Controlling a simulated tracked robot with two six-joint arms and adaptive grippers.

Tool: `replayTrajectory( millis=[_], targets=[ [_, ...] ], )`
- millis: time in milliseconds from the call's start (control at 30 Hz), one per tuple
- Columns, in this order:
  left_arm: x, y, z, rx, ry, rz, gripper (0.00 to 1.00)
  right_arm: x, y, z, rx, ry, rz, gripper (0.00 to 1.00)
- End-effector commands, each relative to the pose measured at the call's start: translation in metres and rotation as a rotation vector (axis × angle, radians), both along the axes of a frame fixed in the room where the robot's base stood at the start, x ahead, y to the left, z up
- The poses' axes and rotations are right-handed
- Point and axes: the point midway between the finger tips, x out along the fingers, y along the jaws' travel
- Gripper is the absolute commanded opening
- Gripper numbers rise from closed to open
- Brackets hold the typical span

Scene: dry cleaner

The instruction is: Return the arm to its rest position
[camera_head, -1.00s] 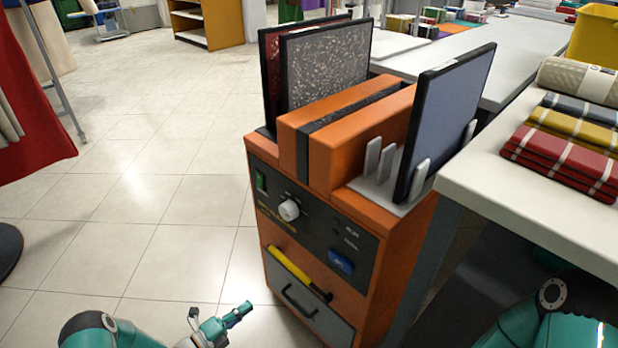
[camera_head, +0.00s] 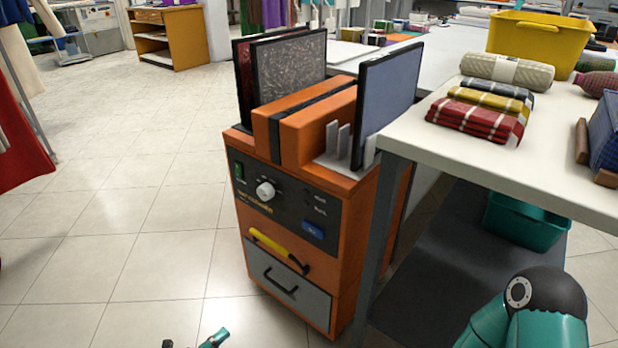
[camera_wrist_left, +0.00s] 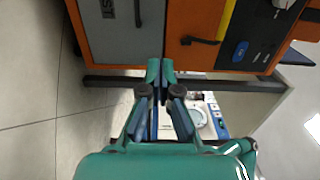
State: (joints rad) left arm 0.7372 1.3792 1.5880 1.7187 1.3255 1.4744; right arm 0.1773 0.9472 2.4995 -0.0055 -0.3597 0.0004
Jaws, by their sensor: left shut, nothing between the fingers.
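My left gripper (camera_head: 214,338) shows only as a teal fingertip and a dark part at the bottom edge of the head view. In the left wrist view both fingers of the left gripper (camera_wrist_left: 160,72) are together and empty, with the front of the orange machine beyond them. My right arm (camera_head: 530,315) shows as a teal and black link at the lower right of the head view. Its gripper is out of view.
The orange machine (camera_head: 340,235) with upright panels stands ahead, its grey drawer (camera_head: 290,287) shut. The white table (camera_head: 560,160) on the right holds folded towels (camera_head: 478,118) and a yellow basket (camera_head: 535,40). A teal bin (camera_head: 525,222) sits below. Tiled floor at left is clear.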

Motion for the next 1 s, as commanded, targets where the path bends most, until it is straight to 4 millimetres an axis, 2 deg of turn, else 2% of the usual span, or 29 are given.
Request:
replayTrajectory(
  millis=[33,233,367,500,567,667,700,767,800,900,1000],
  targets=[
    [0.007,-0.012,0.009,0.005,-0.018,-0.029,0.00,0.000,0.000,0.001,0.000,-0.001,0.000,0.00],
    [0.024,-0.046,0.042,0.024,-0.070,-0.112,0.00,0.001,0.000,0.000,0.000,-0.002,0.000,0.00],
    [0.017,-0.079,0.063,0.027,-0.090,-0.212,0.00,0.001,0.000,0.000,0.000,-0.002,0.000,0.00],
    [-0.009,-0.123,0.076,0.075,-0.088,-0.382,0.00,0.001,0.000,0.000,0.000,-0.002,0.000,0.00],
    [-0.028,-0.144,0.078,0.122,-0.091,-0.479,0.00,0.001,0.000,0.000,0.000,-0.002,0.000,0.00],
    [-0.077,-0.179,0.076,0.261,-0.131,-0.696,0.00,0.001,0.000,0.000,0.000,-0.002,0.000,0.00],
    [-0.103,-0.191,0.073,0.339,-0.166,-0.807,0.00,0.001,0.000,0.000,0.000,-0.002,0.000,0.00],
    [-0.147,-0.202,0.066,0.476,-0.253,-0.990,0.00,0.001,0.000,0.000,0.000,-0.002,0.000,0.00],
    [-0.177,-0.203,0.058,0.579,-0.336,-1.124,0.00,0.001,0.000,0.000,0.000,-0.002,0.000,0.00],
    [-0.241,-0.187,0.038,0.835,-0.638,-1.450,0.00,0.001,0.000,0.000,0.000,-0.002,0.000,0.00],
    [-0.276,-0.158,0.021,1.049,-1.035,-1.713,0.00,0.001,0.000,0.000,0.000,-0.002,0.000,0.00]
  ],
)
